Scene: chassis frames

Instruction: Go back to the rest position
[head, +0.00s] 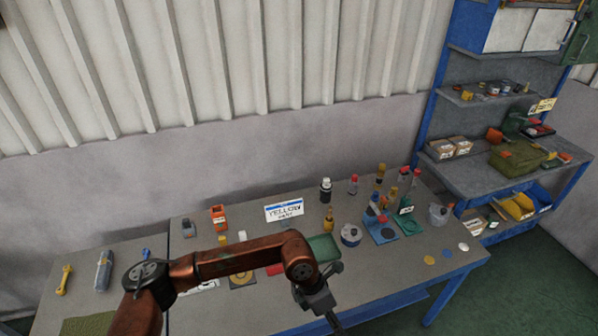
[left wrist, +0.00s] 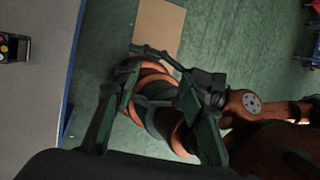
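My left arm, copper-coloured, crosses the lower middle of the head view over the table. Its wrist points down and my left gripper runs off the bottom edge. In the left wrist view the two dark green fingers of my left gripper (left wrist: 152,128) stand wide apart. No object is held between them; copper arm parts of mine show behind the gap. More dark jointed parts and a copper link show at the right of that view, probably my right arm. They overlap, so its gripper's state is unclear. My right gripper does not show in the head view.
A shelved workbench (head: 470,180) stands at right. Green floor and a cardboard-coloured sheet (left wrist: 160,28) lie below.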

